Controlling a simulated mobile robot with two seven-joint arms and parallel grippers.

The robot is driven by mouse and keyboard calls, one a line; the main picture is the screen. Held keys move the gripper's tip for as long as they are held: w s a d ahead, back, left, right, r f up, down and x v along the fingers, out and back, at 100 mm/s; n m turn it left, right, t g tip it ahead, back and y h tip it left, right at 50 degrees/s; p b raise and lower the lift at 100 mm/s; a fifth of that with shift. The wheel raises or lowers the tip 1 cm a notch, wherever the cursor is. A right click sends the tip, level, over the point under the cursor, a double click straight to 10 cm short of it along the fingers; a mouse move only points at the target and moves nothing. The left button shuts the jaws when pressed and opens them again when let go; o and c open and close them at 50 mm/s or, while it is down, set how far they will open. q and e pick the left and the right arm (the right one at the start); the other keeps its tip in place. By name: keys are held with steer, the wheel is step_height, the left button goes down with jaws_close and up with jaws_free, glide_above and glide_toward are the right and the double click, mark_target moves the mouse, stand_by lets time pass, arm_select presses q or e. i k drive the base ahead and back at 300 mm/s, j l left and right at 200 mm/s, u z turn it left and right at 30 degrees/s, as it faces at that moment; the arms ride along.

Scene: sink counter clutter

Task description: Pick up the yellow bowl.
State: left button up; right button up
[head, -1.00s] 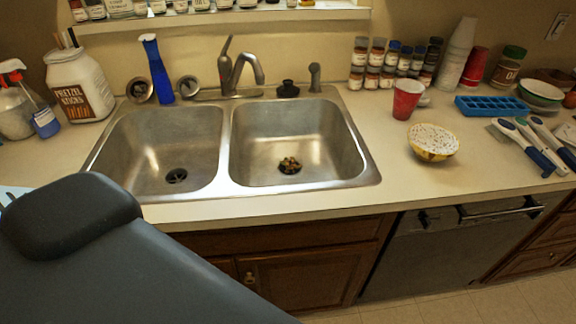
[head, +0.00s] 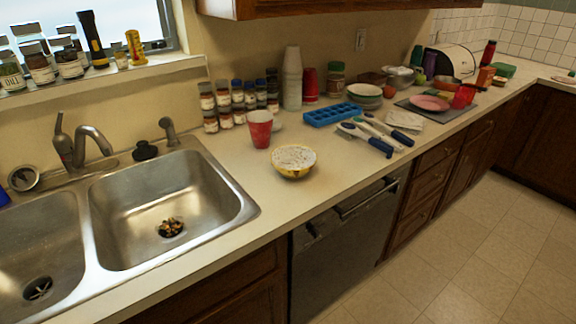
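The yellow bowl (head: 294,164) sits upright on the counter, right of the sink and close to the counter's front edge. Its outside is yellow and its top shows a white speckled surface. It stands just in front of a red cup (head: 260,129), with a small gap that I cannot measure. Neither of my grippers shows in the head view now.
The double sink (head: 240,212) is left of the bowl. Spice jars (head: 224,102) stand behind the cup. A blue ice tray (head: 333,114) and several utensils (head: 369,136) lie right of the bowl. The counter strip in front of the utensils is clear.

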mark_target(290, 161)
steer(key=l+u, duration=0.1)
steer(key=u, duration=0.6)
steer(key=i+l+u, duration=0.1)
steer(key=l+u, duration=1)
steer(key=l, duration=0.6)
steer(key=k+l, duration=0.1)
steer(key=l, duration=0.8)
steer(key=k+l+u, duration=0.1)
steer(key=l, duration=0.3)
steer(key=k+l, duration=0.15)
steer(key=l, duration=0.3)
